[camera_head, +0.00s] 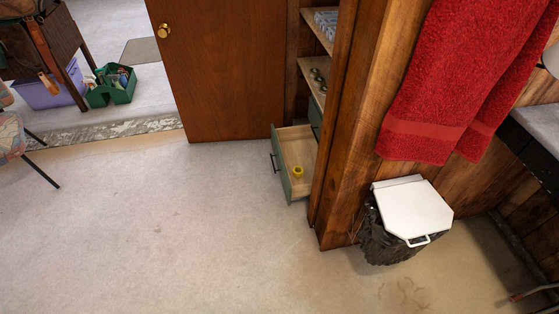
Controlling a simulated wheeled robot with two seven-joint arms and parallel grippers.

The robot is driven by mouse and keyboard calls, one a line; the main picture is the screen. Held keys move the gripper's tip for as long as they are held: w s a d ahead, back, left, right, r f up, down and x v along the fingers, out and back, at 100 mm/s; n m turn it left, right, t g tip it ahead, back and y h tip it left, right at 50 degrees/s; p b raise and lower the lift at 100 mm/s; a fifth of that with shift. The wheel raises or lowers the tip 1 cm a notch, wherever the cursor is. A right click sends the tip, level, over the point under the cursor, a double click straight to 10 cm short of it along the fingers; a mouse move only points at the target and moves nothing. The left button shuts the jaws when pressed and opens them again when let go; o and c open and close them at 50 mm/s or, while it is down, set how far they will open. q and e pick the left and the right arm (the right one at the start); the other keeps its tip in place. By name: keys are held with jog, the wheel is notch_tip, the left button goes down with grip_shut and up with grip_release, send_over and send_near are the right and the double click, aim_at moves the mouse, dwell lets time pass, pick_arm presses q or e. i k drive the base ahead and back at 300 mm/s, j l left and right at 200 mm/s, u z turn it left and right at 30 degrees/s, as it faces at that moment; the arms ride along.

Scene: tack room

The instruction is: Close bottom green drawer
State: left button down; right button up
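The bottom green drawer (282,172) is pulled open at the foot of a wooden closet in the middle of the head view. Its green front has a dark handle (273,163) and faces left. The right part of the drawer is hidden behind the closet's wooden side. Part of another green drawer front (315,117) shows just above it. Neither of my grippers is in the head view.
An open wooden door (215,65) stands behind the drawer. A white-lidded bin (412,207) with a black bag stands right of the closet, under a red towel (445,75). Purple (50,92) and green (112,88) containers are at the far left. The floor in front is clear.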

aim_at(292, 146)
jog(key=j, duration=0.4)
jog(key=i+j+z, duration=0.1)
jog(key=i+z, duration=0.15)
jog(key=z, duration=0.15)
jog(key=i+j+z, duration=0.2)
jog(key=z, duration=0.2)
jog(key=i+j+z, duration=0.1)
jog(key=i+j, duration=0.45)
jog(key=j, duration=0.2)
jog(key=i+j+z, duration=0.25)
jog(key=i+j, duration=0.25)
jog(key=j, duration=0.25)
jog(key=i+j, duration=0.25)
jog(key=j, duration=0.2)
jog(key=z, duration=0.05)
